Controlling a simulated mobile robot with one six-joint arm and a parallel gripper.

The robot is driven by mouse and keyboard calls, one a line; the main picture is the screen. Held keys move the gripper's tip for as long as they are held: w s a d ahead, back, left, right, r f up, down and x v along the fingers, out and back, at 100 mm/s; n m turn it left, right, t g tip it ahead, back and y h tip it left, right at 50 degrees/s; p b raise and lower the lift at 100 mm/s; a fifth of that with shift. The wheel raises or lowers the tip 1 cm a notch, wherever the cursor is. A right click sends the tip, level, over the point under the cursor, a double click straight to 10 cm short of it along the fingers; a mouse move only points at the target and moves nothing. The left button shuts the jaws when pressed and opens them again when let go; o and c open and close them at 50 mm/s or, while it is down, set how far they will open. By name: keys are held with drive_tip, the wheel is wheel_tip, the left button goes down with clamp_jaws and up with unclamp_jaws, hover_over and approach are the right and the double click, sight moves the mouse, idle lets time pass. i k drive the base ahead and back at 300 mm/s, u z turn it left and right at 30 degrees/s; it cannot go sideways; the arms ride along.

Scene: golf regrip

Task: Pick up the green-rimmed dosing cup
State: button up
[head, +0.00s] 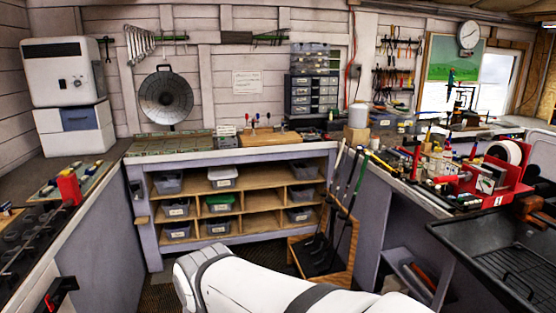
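I cannot make out a green-rimmed dosing cup in the head view. Small items crowd the right bench (410,195), too small to tell apart, and the cup could be among them or hidden. My white arm crosses the bottom of the picture, from the lower right to a rounded joint left of centre. My gripper does not show, so I cannot see whether it holds anything.
Back bench (195,153) has a green mat and wooden board (268,137); cubbies below hold bins, one green-lidded (220,201). Golf clubs (340,205) stand in a rack. A black sink (500,262) and red vise (485,180) are at right. Left bench (92,205) carries tools.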

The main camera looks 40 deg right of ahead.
sight(418, 176)
drive_tip(key=z, duration=0.05)
drive_tip(key=i, duration=1.45)
drive_tip(key=z, duration=3)
drive_tip(key=i, duration=1.65)
drive_tip(key=z, duration=0.05)
